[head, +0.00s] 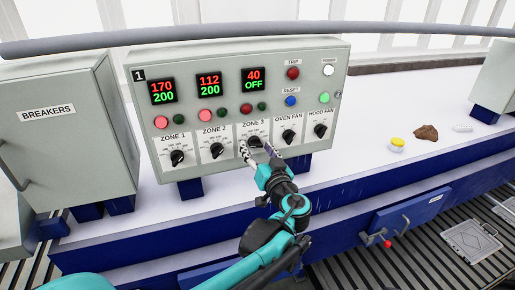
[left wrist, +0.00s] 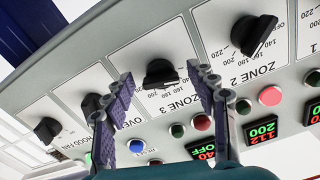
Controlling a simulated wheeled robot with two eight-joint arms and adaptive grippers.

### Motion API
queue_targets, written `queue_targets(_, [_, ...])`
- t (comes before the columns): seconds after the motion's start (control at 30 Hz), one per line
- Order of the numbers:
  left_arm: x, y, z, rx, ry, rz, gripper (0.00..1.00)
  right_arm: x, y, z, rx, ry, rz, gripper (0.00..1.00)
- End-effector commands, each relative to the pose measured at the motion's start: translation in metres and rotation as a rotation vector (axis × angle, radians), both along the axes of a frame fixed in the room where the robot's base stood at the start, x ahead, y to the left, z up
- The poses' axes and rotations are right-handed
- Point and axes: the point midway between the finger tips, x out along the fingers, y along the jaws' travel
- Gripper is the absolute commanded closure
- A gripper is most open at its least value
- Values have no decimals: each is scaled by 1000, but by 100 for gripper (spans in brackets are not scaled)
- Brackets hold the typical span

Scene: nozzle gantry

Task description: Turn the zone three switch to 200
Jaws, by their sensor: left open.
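The zone 3 switch (head: 254,141) is a black rotary knob on the grey control panel (head: 325,78). Its display (head: 253,79) reads 40 in red above OFF in green. My left gripper (head: 262,153) is open in front of this knob, with one finger on each side. In the left wrist view the zone 3 knob (left wrist: 160,73) shows between the two spread fingertips (left wrist: 160,79), with a gap visible on both sides. The fingers partly cover the scale and the knob in the head view. My right gripper is not in view.
The zone 2 knob (head: 216,150) and the oven fan knob (head: 288,136) flank the zone 3 knob closely. A breakers box (head: 60,150) stands at the left. A yellow-topped item (head: 397,143) and a brown lump (head: 426,133) lie on the white surface at right.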

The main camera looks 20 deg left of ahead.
Motion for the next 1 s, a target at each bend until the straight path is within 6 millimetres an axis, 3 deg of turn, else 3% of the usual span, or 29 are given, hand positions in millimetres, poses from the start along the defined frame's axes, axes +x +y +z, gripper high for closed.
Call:
queue_targets(0.2, [0,0,0,0,0,0,45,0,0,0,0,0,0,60])
queue_targets(0.4, [0,0,0,0,0,-1,93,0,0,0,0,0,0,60])
queue_targets(0.77, [0,0,0,29,20,-1,93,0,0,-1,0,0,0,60])
queue_targets(1.0, [0,0,-1,139,94,-1,93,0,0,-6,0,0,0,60])
